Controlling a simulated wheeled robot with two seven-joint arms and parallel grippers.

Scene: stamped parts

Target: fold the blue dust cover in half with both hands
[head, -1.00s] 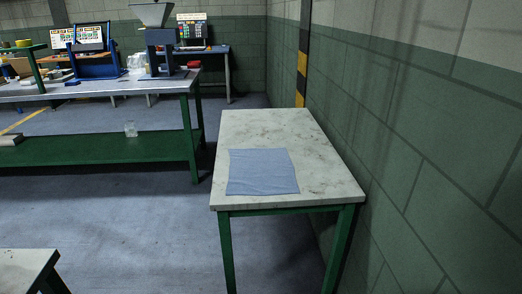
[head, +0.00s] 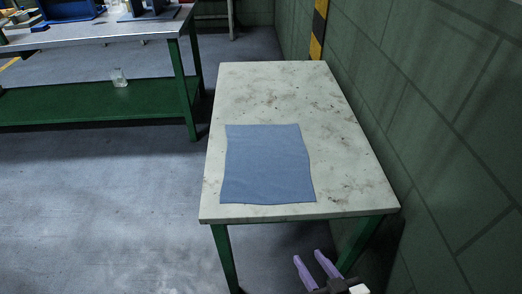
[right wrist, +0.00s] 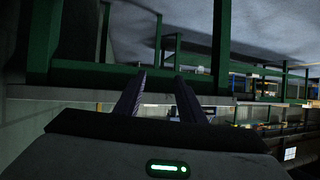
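The blue dust cover (head: 267,165) lies flat and unfolded near the front left of the pale, stained table (head: 345,165). Its edges are slightly wavy. My right gripper (head: 314,258) is at the bottom of the head view, in front of and below the table's front edge, apart from the cover. Its two purple fingers are spread with nothing between them. In the right wrist view the fingers (right wrist: 160,82) also stand apart and empty, and the cover does not show there. My left gripper is not in view.
A green-and-grey block wall (head: 450,130) runs close along the table's right side. A long workbench (head: 100,32) with a green lower shelf (head: 80,104) stands at the back left, a clear glass vessel (head: 119,78) on it. The floor left of the table is clear.

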